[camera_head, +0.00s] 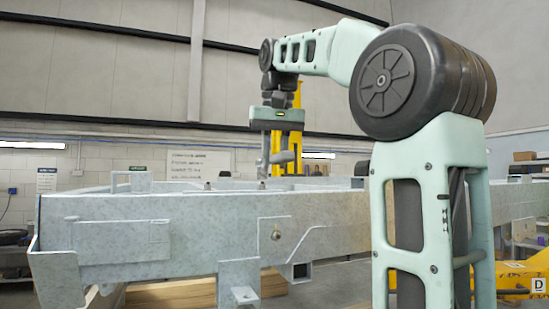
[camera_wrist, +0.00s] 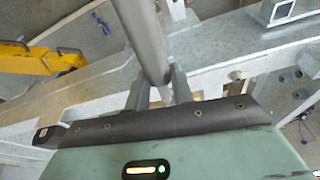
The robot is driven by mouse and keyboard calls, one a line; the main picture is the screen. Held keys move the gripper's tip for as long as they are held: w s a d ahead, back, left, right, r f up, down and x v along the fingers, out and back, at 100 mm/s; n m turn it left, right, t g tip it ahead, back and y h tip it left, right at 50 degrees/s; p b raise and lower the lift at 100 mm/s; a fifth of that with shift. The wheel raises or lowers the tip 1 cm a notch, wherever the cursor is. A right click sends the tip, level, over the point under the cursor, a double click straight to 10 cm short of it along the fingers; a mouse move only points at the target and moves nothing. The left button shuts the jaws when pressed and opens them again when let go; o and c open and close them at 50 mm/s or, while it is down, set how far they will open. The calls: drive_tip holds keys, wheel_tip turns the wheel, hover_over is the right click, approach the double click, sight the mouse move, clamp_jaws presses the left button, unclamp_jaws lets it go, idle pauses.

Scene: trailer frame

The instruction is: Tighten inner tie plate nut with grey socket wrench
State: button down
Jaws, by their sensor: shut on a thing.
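My gripper (camera_head: 277,140) points down above the trailer frame's top edge in the head view. It is shut on the grey socket wrench (camera_head: 265,158). In the wrist view the wrench (camera_wrist: 142,38) is a grey bar running from the top edge down between my two fingers (camera_wrist: 160,88). In the head view the wrench's lower end is close above the frame's top; I cannot tell whether it touches anything. The pale galvanized trailer frame (camera_head: 190,228) spans the head view. I cannot make out the inner tie plate nut in either view.
A bolt (camera_head: 276,235) shows on the frame's outer side. Brackets (camera_head: 238,285) stick out below it. A timber block (camera_head: 170,295) lies under the frame. Yellow equipment (camera_head: 515,272) stands at the right, and a yellow part (camera_wrist: 30,60) shows in the wrist view. The space above the frame's left part is clear.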

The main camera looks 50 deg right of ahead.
drive_tip(key=shift+r, duration=2.05)
drive_tip(key=c, duration=2)
unclamp_jaws()
clamp_jaws()
